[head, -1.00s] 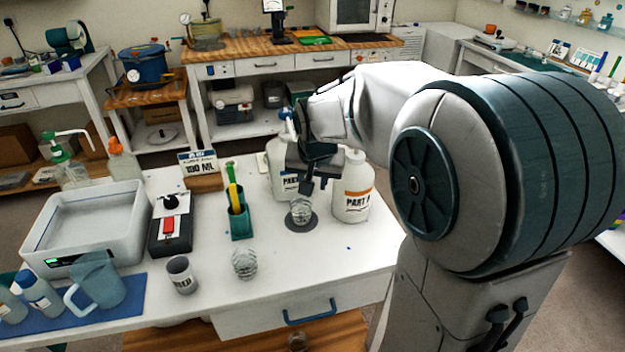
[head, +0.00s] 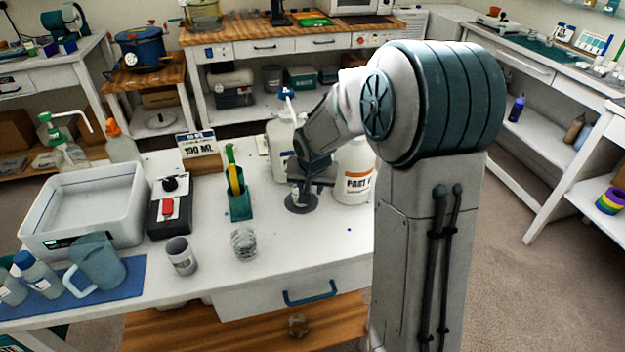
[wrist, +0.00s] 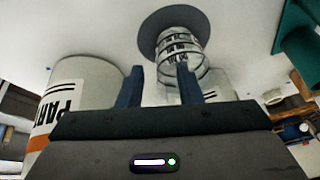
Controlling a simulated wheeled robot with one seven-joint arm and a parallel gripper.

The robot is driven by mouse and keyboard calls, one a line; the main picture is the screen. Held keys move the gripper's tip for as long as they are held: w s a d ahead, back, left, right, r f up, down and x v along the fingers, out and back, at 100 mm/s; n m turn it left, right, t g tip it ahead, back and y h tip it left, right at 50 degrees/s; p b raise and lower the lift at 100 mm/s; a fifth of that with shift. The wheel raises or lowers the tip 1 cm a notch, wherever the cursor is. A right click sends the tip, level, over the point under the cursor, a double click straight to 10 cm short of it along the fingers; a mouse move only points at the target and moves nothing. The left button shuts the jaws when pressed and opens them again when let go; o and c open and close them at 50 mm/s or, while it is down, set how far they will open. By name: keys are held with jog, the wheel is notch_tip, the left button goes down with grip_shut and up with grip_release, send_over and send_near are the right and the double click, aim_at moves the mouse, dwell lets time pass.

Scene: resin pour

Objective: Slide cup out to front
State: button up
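A clear cup with dark markings (wrist: 178,48) stands on a round grey disc (wrist: 149,30) in the wrist view. In the head view my gripper mostly hides this cup, and the disc (head: 302,209) shows under it. My gripper (wrist: 161,86) is open, its two blue fingers apart and pointing at the cup. The right finger overlaps the cup in the picture; I cannot tell whether it touches. In the head view my gripper (head: 298,194) is low, beside the cup and between the white bottles.
A teal holder with pens (head: 240,205) is left. A second clear cup (head: 244,243) and a grey mug (head: 181,256) stand nearer the front. The table front right is clear.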

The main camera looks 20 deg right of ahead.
jog(key=shift+w+f, duration=0.1)
jog(key=shift+f, duration=0.2)
grip_shut()
